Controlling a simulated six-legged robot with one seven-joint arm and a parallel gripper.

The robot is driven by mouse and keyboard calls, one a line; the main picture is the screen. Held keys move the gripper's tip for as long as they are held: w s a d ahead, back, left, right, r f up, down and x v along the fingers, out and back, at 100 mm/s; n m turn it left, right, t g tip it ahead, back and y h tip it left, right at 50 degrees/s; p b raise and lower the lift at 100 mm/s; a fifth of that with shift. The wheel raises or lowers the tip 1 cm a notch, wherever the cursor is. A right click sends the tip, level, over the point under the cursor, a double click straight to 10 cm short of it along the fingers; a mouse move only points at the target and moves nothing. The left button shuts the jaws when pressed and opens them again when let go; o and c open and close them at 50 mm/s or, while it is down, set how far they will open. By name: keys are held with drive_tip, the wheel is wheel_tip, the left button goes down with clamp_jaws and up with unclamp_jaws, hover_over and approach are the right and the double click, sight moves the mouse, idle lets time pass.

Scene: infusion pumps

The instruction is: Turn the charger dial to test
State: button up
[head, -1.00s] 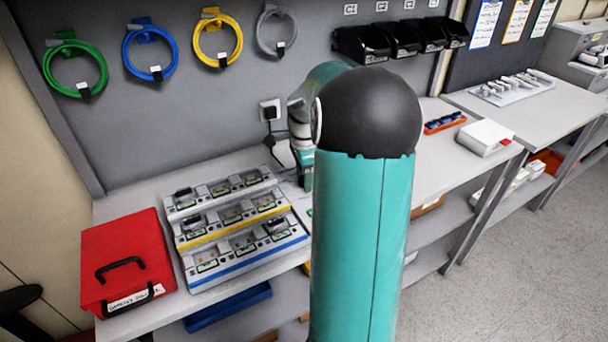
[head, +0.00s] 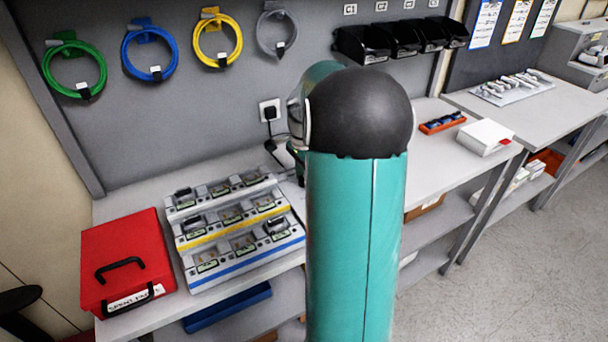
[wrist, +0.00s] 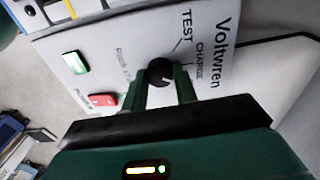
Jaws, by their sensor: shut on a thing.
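The charger's pale panel (wrist: 100,45) fills the upper wrist view, turned on its side. It carries the words Voltwren, CHARGE and TEST. Its round black dial (wrist: 160,72) has a small pale mark; I cannot tell surely which label it points to. My gripper (wrist: 160,80) has its two green fingers on either side of the dial, shut on it. In the head view my arm hides the charger and nearly all of the gripper.
In the head view, a rack of battery packs (head: 236,240) and a red case (head: 125,262) stand left of my arm. A wall socket (head: 269,111) with a plug is behind. A white box (head: 485,137) and an orange tray (head: 442,123) lie to the right.

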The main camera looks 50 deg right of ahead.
drive_tip(key=n, duration=0.4)
drive_tip(key=shift+a+n, duration=0.1)
drive_tip(key=shift+n, duration=0.2)
drive_tip(key=n, duration=0.3)
drive_tip(key=shift+n, duration=0.3)
drive_tip(key=n, duration=0.7)
drive_tip(key=o, duration=1)
drive_tip(key=shift+c, duration=0.2)
drive_tip(key=shift+r, duration=0.1)
wheel_tip(320, 180, up, 14)
drive_tip(key=shift+f, duration=0.2)
